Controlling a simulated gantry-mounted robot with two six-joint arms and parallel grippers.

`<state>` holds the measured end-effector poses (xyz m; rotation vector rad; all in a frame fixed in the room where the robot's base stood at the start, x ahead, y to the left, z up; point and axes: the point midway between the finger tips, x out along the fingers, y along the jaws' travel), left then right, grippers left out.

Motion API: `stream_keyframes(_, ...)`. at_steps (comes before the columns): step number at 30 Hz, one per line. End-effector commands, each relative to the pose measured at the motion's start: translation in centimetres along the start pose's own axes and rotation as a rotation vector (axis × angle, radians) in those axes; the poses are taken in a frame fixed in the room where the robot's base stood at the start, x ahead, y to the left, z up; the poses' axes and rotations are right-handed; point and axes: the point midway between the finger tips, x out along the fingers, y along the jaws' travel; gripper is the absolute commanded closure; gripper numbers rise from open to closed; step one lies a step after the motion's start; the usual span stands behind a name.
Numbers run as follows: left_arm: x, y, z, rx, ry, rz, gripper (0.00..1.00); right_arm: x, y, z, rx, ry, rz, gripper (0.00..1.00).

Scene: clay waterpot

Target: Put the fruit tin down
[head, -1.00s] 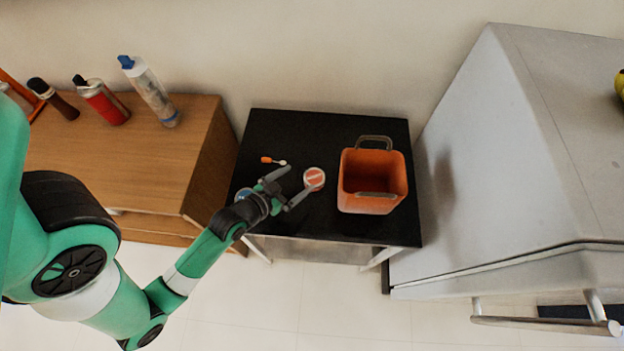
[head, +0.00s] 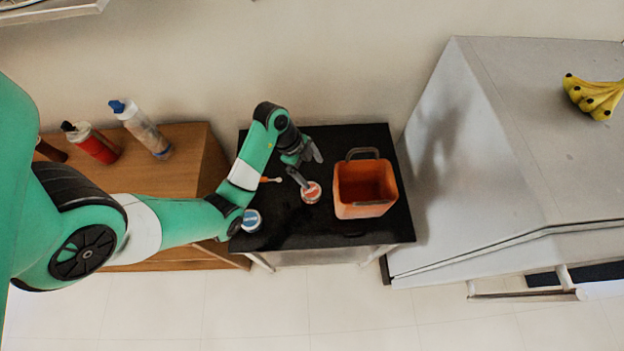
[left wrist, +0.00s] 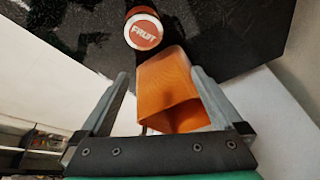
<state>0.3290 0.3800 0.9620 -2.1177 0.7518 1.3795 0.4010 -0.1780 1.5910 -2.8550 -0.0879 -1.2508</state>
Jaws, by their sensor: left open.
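The fruit tin (head: 311,193) stands on the black table (head: 330,233), left of the orange bin. Its round orange-red lid with the word FRUIT shows at the top of the left wrist view (left wrist: 145,31). My left gripper (head: 311,168) is open and empty, just behind the tin in the head view. One finger appears close to the tin's back edge; whether it touches cannot be told. In the left wrist view, the open fingers (left wrist: 160,82) stand wide apart with nothing gripped between them. My right gripper is not in view.
An orange bin (head: 350,207) with a grey handle stands right of the tin. A blue-topped tin (head: 251,220) is at the table's left edge. A small orange-handled item (head: 270,179) lies between. Bottles (head: 141,128) stand on the wooden cabinet; bananas (head: 594,95) lie on the fridge (head: 500,200).

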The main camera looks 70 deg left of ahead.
Motion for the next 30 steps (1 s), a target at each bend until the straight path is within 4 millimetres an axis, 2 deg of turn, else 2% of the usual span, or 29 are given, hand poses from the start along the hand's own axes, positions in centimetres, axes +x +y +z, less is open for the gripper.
stream_keyframes(2,-0.1,1.2,2.1,-0.08,-0.074,0.053,0.0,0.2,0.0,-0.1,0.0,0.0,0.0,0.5)
stream_keyframes(5,-0.1,1.8,3.1,-0.121,-0.111,0.077,0.0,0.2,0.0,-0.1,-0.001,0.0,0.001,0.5)
stream_keyframes(11,1.3,2.0,3.3,-0.119,-0.11,0.077,0.0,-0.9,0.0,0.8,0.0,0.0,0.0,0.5)
stream_keyframes(19,6.0,2.3,3.9,-0.115,-0.109,0.075,0.0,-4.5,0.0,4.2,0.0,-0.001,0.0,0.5)
stream_keyframes(26,6.4,2.3,3.6,-0.116,-0.108,0.075,0.0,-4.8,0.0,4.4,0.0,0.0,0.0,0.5)
stream_keyframes(30,7.7,2.3,3.9,-0.115,-0.108,0.075,0.0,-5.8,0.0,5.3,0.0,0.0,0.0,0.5)
